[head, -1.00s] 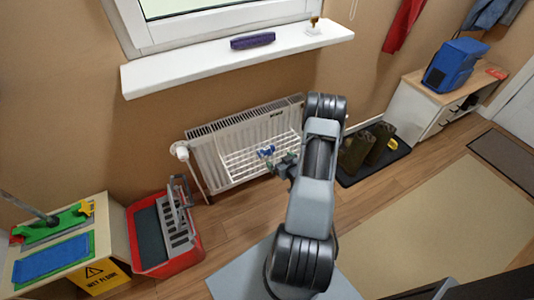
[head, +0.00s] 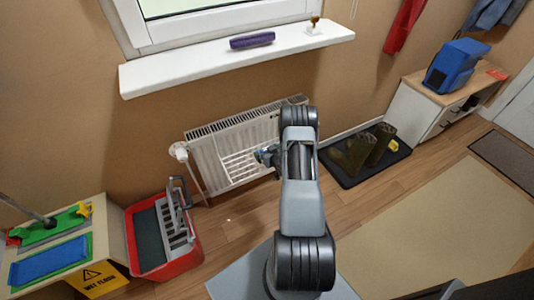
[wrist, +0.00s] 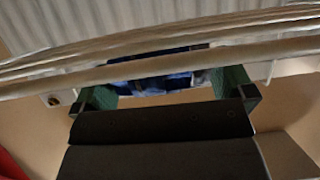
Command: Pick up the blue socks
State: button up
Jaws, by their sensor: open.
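The blue socks (wrist: 168,78) show in the wrist view as dark blue cloth between my gripper's two green fingers, partly covered by the pale bars of the drying rack. My gripper (wrist: 168,90) is open, with one finger on each side of the cloth. Whether the fingers touch it I cannot tell. In the head view my gripper (head: 266,156) is at the white drying rack (head: 238,164) on the radiator, and the socks there are mostly hidden behind it.
The white radiator (head: 205,158) stands against the wall under the windowsill (head: 190,70). A red crate (head: 133,240) is on the floor at left. Boots (head: 362,150) stand on a dark tray to the right.

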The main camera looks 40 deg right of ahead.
jog(key=shift+w+f, duration=0.1)
jog(key=shift+w, duration=0.1)
jog(key=shift+c, duration=0.2)
jog(key=c, duration=0.5)
jog(key=shift+c, duration=0.2)
